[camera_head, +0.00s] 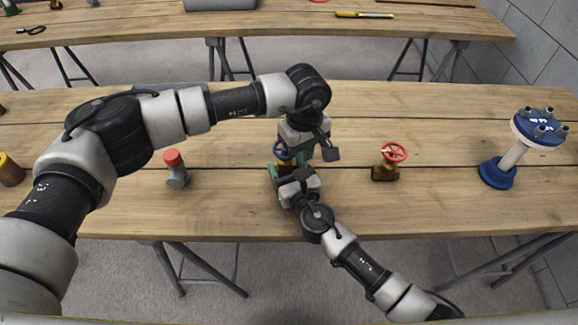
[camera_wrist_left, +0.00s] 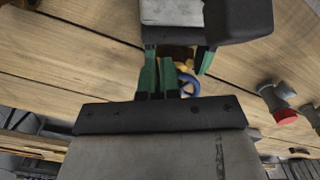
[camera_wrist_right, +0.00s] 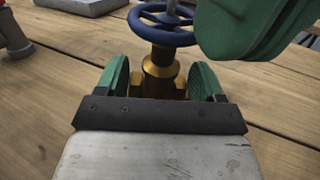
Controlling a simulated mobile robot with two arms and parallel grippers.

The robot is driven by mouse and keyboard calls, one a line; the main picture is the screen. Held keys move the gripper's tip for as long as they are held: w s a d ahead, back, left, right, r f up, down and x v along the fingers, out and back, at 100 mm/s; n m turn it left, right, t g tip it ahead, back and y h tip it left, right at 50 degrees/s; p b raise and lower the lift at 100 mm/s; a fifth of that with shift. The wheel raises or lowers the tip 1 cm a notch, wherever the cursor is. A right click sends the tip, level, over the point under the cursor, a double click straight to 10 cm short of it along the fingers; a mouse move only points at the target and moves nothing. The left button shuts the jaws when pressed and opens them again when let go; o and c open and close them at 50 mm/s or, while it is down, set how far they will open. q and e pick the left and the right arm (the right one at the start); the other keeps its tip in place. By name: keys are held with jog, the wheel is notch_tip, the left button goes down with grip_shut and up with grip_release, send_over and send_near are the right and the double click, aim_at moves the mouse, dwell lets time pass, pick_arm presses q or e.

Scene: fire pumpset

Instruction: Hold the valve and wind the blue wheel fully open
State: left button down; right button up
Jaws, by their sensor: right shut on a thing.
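The valve has a brass body (camera_wrist_right: 158,75) and a blue wheel (camera_wrist_right: 165,28) on top, and stands upright on the table. My right gripper (camera_wrist_right: 162,84) is shut on the brass body, one green finger on each side. My left gripper's green fingers (camera_wrist_right: 258,28) are close together at the right of the blue wheel in the right wrist view; contact with the rim is unclear. In the left wrist view the blue wheel (camera_wrist_left: 193,86) is partly hidden by fingers. In the head view the blue wheel (camera_head: 283,151) shows between my two hands.
A brass valve with a red wheel (camera_head: 394,153) stands to the right. A blue-flanged pipe piece (camera_head: 497,175) is farther right. A grey fitting with a red cap (camera_head: 177,172) stands to the left. A back table (camera_head: 270,25) holds tools. Bare wood lies between these.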

jog(key=shift+w+a+f, duration=0.15)
jog(key=shift+a+f, duration=0.05)
jog(key=shift+f, duration=0.05)
pick_arm(q)
jog(key=shift+w+a+r, duration=0.1)
jog(key=shift+a+r, duration=0.05)
jog(key=shift+r, duration=1.15)
jog(key=shift+w+a+r, duration=0.1)
jog(key=shift+r, duration=1.2)
pick_arm(e)
jog(key=shift+d+f, duration=0.1)
jog(key=shift+d, duration=0.05)
jog(key=o, duration=1)
pick_arm(q)
jog(key=shift+d, duration=0.1)
pick_arm(e)
jog(key=o, duration=0.3)
jog(key=shift+d, duration=0.1)
jog(key=v, duration=1.2)
